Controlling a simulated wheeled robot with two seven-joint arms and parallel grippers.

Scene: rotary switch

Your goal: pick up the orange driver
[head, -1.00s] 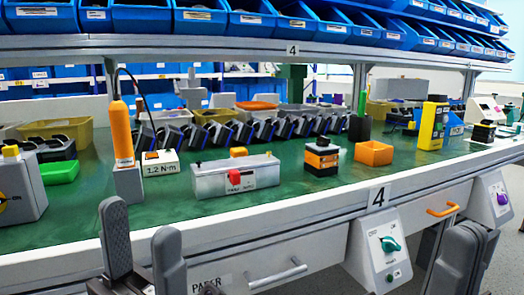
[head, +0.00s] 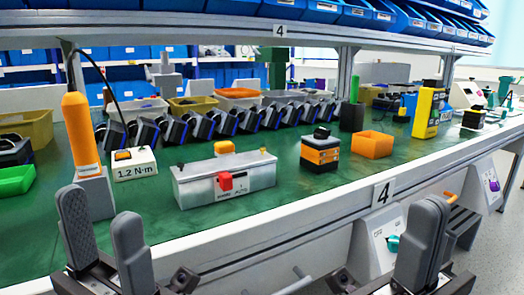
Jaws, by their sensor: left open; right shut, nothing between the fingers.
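The orange driver (head: 80,135) stands upright in a grey holder (head: 93,196) at the left of the green bench top, with a black cable rising from its top. My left gripper (head: 102,232) is open and empty, in front of the holder and apart from the driver. My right gripper (head: 422,243) is shut and empty, in front of the bench edge at the right, far from the driver.
A white box marked 1.2 N·m (head: 134,165) stands just right of the holder. A grey box with a red switch (head: 225,177), a black and orange block (head: 320,152) and an orange bin (head: 372,145) follow to the right. A green tray (head: 16,180) lies at the far left.

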